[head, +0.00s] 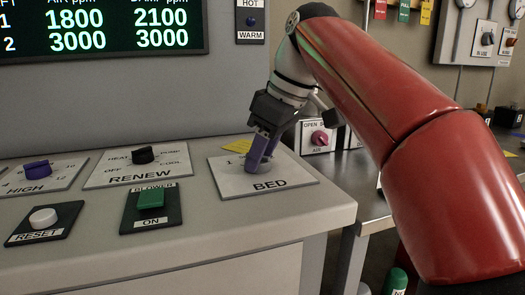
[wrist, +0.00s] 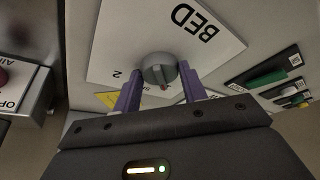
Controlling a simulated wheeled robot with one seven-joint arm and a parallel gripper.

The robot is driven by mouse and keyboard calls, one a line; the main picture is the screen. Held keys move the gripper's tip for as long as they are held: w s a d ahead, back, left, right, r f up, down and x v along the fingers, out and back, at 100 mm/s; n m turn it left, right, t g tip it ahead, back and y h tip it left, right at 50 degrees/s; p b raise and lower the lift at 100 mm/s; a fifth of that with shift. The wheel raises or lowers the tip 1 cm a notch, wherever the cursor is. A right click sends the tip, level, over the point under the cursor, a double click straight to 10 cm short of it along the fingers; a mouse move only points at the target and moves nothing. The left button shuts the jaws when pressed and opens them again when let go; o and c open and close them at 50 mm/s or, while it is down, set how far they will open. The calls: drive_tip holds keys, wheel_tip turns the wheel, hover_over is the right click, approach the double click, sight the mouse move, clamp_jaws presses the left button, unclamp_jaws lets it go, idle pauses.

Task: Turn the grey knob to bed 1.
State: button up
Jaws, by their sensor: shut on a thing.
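The grey knob (wrist: 158,69) sits on a white plate (wrist: 110,40) lettered BED, with a 2 visible beside the knob in the wrist view. In the head view the BED plate (head: 285,183) lies at the right end of the console, with a 1 at the knob's left. My gripper (head: 260,165) points down over the plate, its purple fingers shut on the knob from both sides. The fingers mostly hide the knob in the head view. A small red mark shows on the knob's gripper side in the wrist view; its exact setting is hard to tell.
Left of the BED plate are the RENEW plate with a black knob (head: 143,155), a purple HIGH knob (head: 38,169), a green BLOWER switch (head: 151,198) and a white RESET button (head: 43,217). A yellow tag (head: 237,146) lies behind the plate.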

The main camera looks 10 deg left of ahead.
idle(0.4)
drive_tip(key=o, duration=1)
drive_tip(key=shift+c, duration=0.2)
drive_tip(key=shift+d+r, duration=0.2)
drive_tip(key=shift+r, duration=0.3)
drive_tip(key=v, duration=0.4)
drive_tip(key=s+d+b, duration=0.1)
drive_tip(key=s+d, duration=0.3)
drive_tip(key=d, duration=0.7)
drive_tip(key=shift+d, duration=0.2)
drive_tip(key=shift+f, duration=0.1)
